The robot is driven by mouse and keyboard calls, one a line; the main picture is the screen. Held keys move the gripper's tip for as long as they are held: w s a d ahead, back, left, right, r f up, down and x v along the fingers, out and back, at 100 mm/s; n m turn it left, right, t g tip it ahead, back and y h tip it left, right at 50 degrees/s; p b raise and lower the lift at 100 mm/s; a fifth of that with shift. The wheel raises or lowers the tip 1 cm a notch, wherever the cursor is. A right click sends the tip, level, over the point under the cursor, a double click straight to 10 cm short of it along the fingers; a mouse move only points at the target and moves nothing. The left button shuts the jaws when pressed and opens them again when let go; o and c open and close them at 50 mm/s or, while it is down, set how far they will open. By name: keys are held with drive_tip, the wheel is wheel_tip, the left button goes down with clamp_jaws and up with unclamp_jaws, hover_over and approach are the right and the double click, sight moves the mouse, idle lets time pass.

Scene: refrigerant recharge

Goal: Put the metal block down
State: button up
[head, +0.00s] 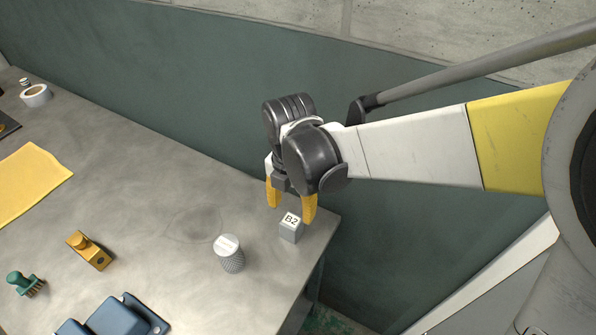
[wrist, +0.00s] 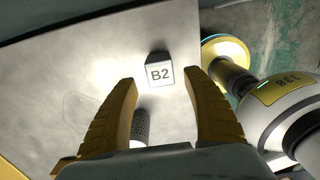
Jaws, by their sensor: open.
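The metal block (head: 290,229) is a small grey cube with a white label reading B2. It stands on the grey metal table (head: 185,285) near its right corner. In the wrist view the block (wrist: 159,72) sits ahead of the gap between the fingertips. My gripper (head: 291,203) has yellow fingers pointing down above and just behind the block. In the wrist view my gripper (wrist: 166,85) is open, with nothing between the fingers.
A grey knurled cylinder (head: 230,256) with a pale top stands left of the block. An orange-yellow block (head: 89,250), a green brush (head: 25,283), a blue case (head: 115,318), a yellow cloth (head: 32,183) and a tape roll (head: 35,95) lie farther left. The table's middle is clear.

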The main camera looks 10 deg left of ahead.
sight(292, 219)
drive_tip(key=d+r+m+t+p, duration=0.2)
drive_tip(key=d+r+m, duration=0.6)
drive_tip(key=r, duration=0.2)
drive_tip(key=s+d+r+m+t, duration=0.1)
drive_tip(key=s+d+m+t, duration=0.1)
drive_tip(key=d+m, duration=0.6)
drive_tip(key=s+d+r+m+t, duration=0.2)
drive_tip(key=d+m, duration=0.7)
drive_tip(key=m, duration=0.6)
drive_tip(key=shift+s+d+r+t, duration=0.15)
drive_tip(key=shift+s+d+t, duration=0.15)
drive_tip(key=shift+s+t, duration=0.4)
drive_tip(key=shift+c, duration=0.7)
